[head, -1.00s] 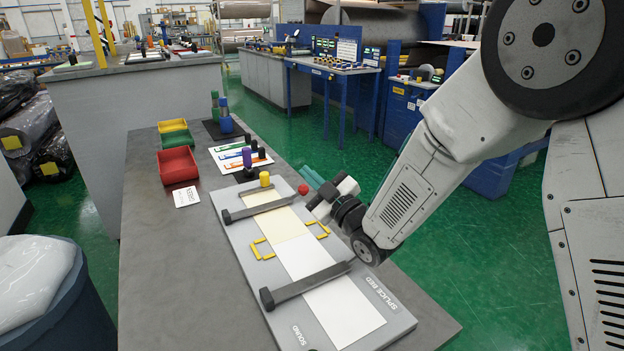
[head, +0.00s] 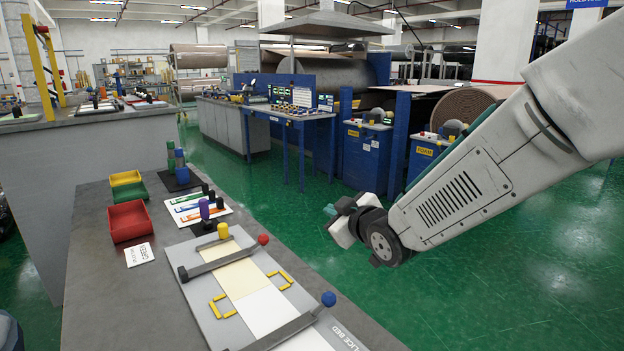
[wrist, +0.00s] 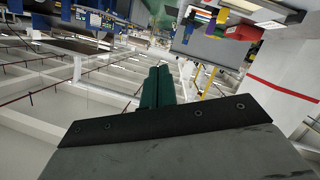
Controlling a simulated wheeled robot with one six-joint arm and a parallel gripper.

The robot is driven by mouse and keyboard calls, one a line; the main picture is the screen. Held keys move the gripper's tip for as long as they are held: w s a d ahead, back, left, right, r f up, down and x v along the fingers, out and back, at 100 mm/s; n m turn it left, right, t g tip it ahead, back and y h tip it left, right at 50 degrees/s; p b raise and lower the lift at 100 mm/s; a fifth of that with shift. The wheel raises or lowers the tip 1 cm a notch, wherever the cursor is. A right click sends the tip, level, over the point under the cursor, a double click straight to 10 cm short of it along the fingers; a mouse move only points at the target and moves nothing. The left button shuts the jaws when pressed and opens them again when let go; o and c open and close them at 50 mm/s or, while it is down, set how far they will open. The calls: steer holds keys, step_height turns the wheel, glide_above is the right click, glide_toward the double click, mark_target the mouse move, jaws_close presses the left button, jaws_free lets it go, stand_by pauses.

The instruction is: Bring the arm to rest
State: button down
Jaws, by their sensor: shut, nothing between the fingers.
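My gripper (head: 330,210) is at the end of my arm, raised over the green floor to the right of the table (head: 110,290). Its teal fingers also show in the wrist view (wrist: 158,86), close together with nothing between them. In the head view it is apart from the table and from the splice bed (head: 205,312). The splice bed lies on the table with a cream and white sheet (head: 268,306) under two dark clamp bars. The bars have a red knob (head: 263,239) and a blue knob (head: 328,299).
Red (head: 130,221), green and yellow bins stand at the table's back left. A card (head: 139,255) and a white sheet with coloured strips (head: 195,207) lie nearby. Blue machines (head: 366,156) and a blue bench stand across the green floor. The floor under my gripper is clear.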

steer(key=s+d+r+m+g+h, duration=0.1)
steer(key=s+d+m+g+h, duration=0.45)
steer(key=s+d, duration=0.85)
steer(key=s+d+m+g+h, duration=0.1)
steer(key=s+d+m+g, duration=0.2)
steer(key=s, duration=0.8)
steer(key=s+d+m+g, duration=0.3)
steer(key=s+d, duration=0.2)
steer(key=s, duration=0.6)
steer(key=shift+s+d+f+g+h, duration=0.2)
steer(key=shift+s+d+g+h, duration=0.05)
steer(key=shift+d+g+h, duration=0.1)
